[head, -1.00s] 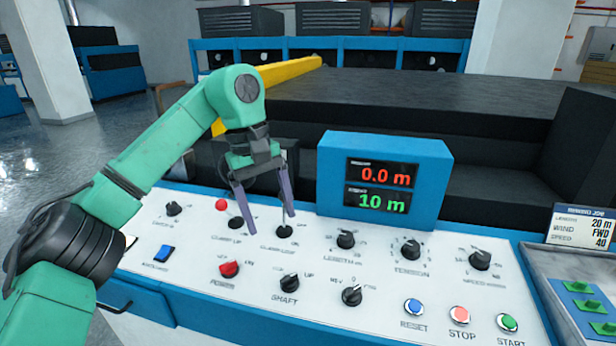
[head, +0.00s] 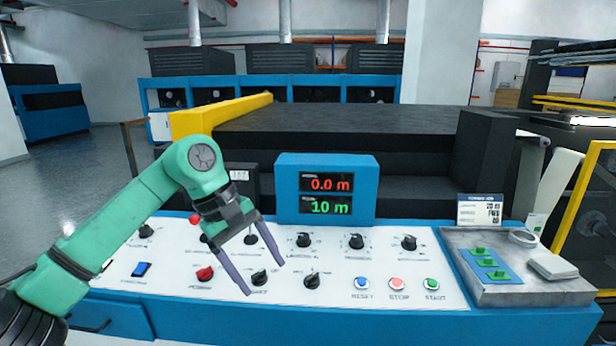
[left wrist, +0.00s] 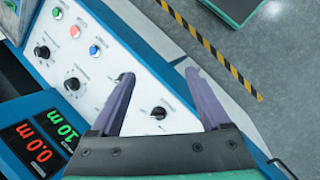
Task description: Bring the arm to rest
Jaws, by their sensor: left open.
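My left gripper (head: 264,279) is open and empty, held over the white control panel (head: 330,290) near its lower row of knobs. Its two purple fingers also show spread apart in the left wrist view (left wrist: 165,90), with nothing between them. My green left arm comes in from the left. The blue display box (head: 326,164) reads 0.0 m in red and 10 m in green. In the head view the fingers cover part of the panel near the shaft knob (head: 260,278). My right gripper is not in view.
Blue, red and green buttons (head: 397,284) sit at the panel's right. A metal tray (head: 500,294) with green pieces, a white ring and a pale block is further right, below a job card (head: 480,210). The dark machine bed (head: 370,119) lies behind. Open floor is at left.

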